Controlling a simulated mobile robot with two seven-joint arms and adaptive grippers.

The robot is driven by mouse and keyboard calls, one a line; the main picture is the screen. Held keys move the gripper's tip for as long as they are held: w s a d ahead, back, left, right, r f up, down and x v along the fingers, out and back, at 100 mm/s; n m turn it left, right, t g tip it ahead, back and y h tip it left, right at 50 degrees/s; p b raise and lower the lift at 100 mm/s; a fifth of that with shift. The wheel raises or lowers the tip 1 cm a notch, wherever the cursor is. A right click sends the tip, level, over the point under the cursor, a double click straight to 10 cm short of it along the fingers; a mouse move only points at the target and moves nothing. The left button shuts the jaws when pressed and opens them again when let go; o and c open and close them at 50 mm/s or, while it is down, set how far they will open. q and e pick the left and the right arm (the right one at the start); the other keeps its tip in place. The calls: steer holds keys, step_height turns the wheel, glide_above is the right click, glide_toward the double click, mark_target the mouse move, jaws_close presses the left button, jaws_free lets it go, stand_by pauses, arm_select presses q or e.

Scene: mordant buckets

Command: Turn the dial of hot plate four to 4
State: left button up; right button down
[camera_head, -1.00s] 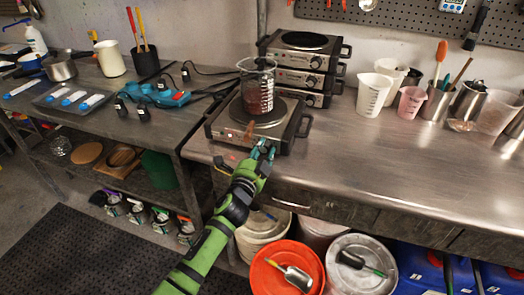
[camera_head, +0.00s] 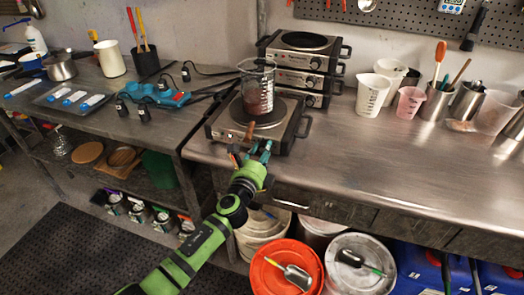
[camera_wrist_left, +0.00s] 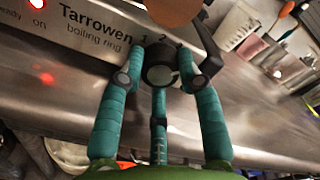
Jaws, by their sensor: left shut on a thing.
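The hot plate in use (camera_head: 285,140) stands at the left end of the steel bench, with a glass beaker (camera_head: 259,92) of dark red liquid on its ring. In the left wrist view its front panel (camera_wrist_left: 90,28) reads "Tarrowen" and "boiling ring", with a lit red lamp. The dark dial (camera_wrist_left: 160,68) sits between my left gripper's teal fingers, with 1 and 2 legible above it. My left gripper (camera_head: 257,151) is shut on the dial at the panel. The dial's pointer and higher numbers are hidden or unclear. My right gripper is out of view.
Several stacked hot plates (camera_head: 304,62) stand behind. A copper-brown rounded thing (camera_wrist_left: 172,10) is close above the dial. White and pink jugs (camera_head: 410,103) and tool cups stand to the right. The bench front right of the hot plate is clear.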

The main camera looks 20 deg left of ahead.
arm_select(q)
steer(key=shift+d+m, duration=0.15)
steer(key=shift+m, duration=0.55)
steer(key=shift+s+f, duration=0.1)
steer(key=shift+f, duration=0.1)
steer(key=o, duration=1.1)
steer(key=shift+o, duration=0.2)
